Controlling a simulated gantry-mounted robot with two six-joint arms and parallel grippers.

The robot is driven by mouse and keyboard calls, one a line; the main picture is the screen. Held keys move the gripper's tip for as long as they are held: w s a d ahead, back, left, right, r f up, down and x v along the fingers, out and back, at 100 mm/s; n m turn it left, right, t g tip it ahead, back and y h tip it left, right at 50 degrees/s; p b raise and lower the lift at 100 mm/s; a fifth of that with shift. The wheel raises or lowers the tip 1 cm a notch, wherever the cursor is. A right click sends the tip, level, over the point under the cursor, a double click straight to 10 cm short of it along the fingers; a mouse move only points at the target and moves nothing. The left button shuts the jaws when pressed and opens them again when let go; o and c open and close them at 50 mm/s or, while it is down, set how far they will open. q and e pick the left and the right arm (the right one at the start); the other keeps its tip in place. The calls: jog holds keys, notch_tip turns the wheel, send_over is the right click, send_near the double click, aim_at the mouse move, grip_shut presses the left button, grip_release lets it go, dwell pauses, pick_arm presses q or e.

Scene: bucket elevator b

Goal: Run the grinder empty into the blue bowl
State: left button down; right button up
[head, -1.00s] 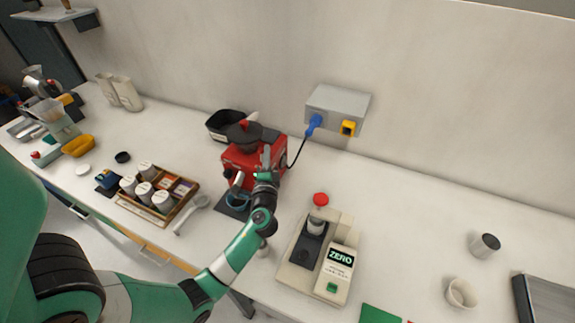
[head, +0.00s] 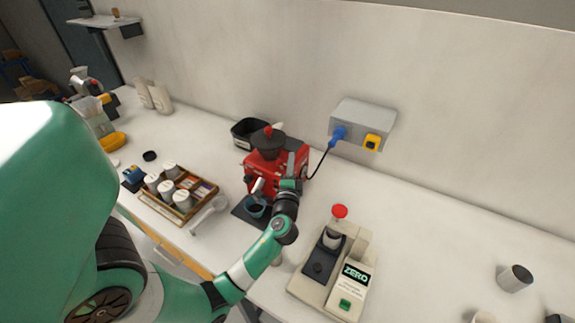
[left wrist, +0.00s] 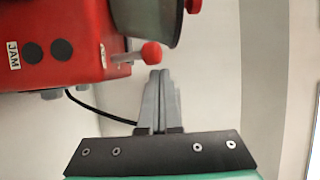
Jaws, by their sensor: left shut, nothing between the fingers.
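The red grinder (head: 262,172) with a dark hopper stands on the bench near the wall. The blue bowl (head: 256,207) is on a dark mat below the grinder's spout, with something dark inside it. In the left wrist view my left gripper (left wrist: 160,75) is shut and empty. Its tips are just beside a red knob (left wrist: 151,54) on a pale lever of the grinder (left wrist: 60,40), which shows a JAM label. I cannot tell whether they touch. My right gripper is not in view.
A wooden tray (head: 184,209) with several white-lidded jars is to the left. A black bin (head: 247,130) stands behind.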

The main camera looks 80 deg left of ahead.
pick_arm(q)
jog(key=d+f+p, duration=0.1)
jog(key=d+f, duration=0.1)
jog(key=d, duration=0.6)
jog(key=shift+d+f+p, duration=0.25)
jog(key=shift+d+p, duration=0.05)
jog(key=shift+p, duration=0.1)
